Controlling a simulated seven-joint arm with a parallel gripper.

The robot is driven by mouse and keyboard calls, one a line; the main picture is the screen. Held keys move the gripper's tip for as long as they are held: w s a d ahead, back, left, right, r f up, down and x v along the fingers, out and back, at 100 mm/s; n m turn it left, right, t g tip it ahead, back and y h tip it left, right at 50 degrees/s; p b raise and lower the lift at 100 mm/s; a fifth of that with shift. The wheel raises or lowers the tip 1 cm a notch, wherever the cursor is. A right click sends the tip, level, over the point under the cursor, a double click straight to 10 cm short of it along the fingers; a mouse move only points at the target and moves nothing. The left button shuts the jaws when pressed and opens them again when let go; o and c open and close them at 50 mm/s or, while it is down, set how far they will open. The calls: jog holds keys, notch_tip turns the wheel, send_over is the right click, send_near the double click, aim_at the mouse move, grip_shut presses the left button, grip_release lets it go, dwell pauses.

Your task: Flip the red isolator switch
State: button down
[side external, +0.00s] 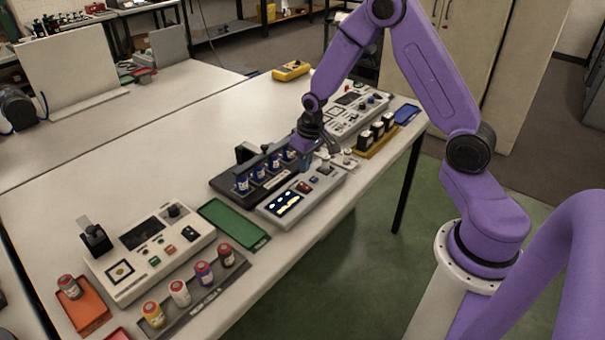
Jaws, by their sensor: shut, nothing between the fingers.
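My gripper (331,150) is shut and empty, above the back end of the middle grey control box (266,213). The box has a lit dark display (287,204) and a red part (304,187) beside it, which may be the red isolator switch.
A dark rack (222,185) with several blue-labelled vials stands left of the box. A green tray (232,222) lies in front. Another console (118,284) and coloured vials stand at the near left. A yellow rack (377,143) with black-and-white blocks stands behind.

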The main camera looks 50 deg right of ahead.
aim_at(302, 182)
jog(key=shift+w+f, duration=0.15)
jog(key=shift+f, duration=0.85)
jog(key=shift+w+f, duration=0.15)
jog(key=shift+f, duration=0.85)
jog(key=shift+w+f+g, duration=0.15)
jog(key=shift+f+g, duration=0.05)
jog(key=shift+g, duration=0.1)
jog(key=shift+s+r, duration=0.2)
jog(key=shift+s, duration=0.65)
jog(key=shift+r, duration=0.1)
